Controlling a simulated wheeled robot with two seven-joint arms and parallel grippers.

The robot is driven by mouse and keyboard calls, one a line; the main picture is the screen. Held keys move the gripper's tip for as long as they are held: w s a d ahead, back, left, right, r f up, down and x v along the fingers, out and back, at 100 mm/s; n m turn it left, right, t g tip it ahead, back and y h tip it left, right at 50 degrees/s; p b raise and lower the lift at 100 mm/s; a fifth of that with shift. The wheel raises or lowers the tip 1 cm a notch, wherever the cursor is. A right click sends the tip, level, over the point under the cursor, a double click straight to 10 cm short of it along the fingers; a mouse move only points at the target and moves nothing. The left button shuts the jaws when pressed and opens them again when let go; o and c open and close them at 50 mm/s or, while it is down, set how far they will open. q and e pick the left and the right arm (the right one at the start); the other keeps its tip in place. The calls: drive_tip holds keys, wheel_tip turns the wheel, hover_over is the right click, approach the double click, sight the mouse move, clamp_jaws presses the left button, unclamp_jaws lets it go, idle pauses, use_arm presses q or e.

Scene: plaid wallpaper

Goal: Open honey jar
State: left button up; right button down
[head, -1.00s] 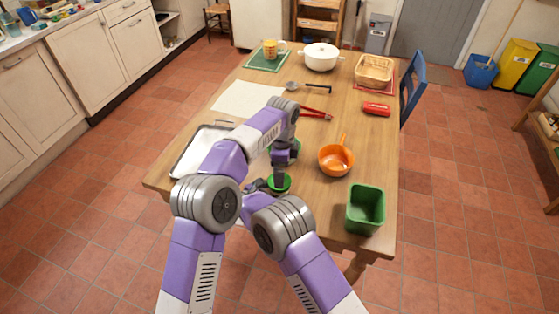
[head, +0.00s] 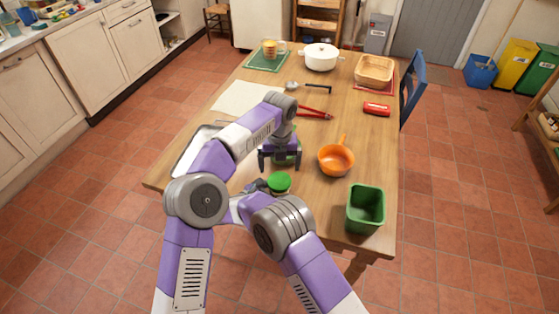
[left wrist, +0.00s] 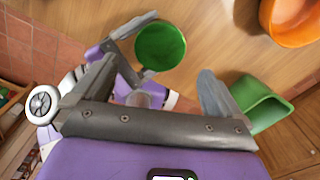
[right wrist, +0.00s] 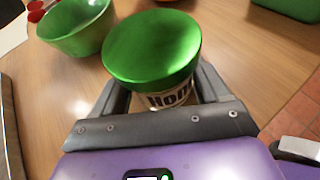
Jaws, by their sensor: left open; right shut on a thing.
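The honey jar stands near the table's front edge with its green lid (head: 279,182) on top. In the right wrist view the lid (right wrist: 152,48) covers the jar's top and part of its label (right wrist: 172,98) shows. My right gripper (right wrist: 165,92) is shut around the jar's body below the lid; in the head view its fingers are mostly hidden. My left gripper (head: 280,164) is open and empty, pointing down above the jar, apart from the lid. In the left wrist view the lid (left wrist: 160,46) lies between its spread fingers.
An orange saucepan (head: 336,160) and a green bin (head: 366,208) stand to the right. A green bowl (right wrist: 78,25) is behind the jar, partly hidden by my left gripper in the head view. A tray (head: 197,150) lies left; red-handled tongs (head: 315,112) lie farther back.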

sight(280, 181)
use_arm(q)
wheel_tip(280, 181, down, 7)
drive_tip(key=shift+r, duration=0.1)
drive_tip(key=shift+c, duration=0.5)
drive_tip(key=c, duration=0.9)
drive_tip(key=n, duration=0.4)
drive_tip(key=shift+c, duration=0.3)
drive_tip(key=n, duration=0.4)
drive_tip(key=shift+r, duration=0.1)
drive_tip(key=n, duration=0.5)
drive_tip(key=shift+n, duration=0.4)
drive_tip(key=n, duration=1.3)
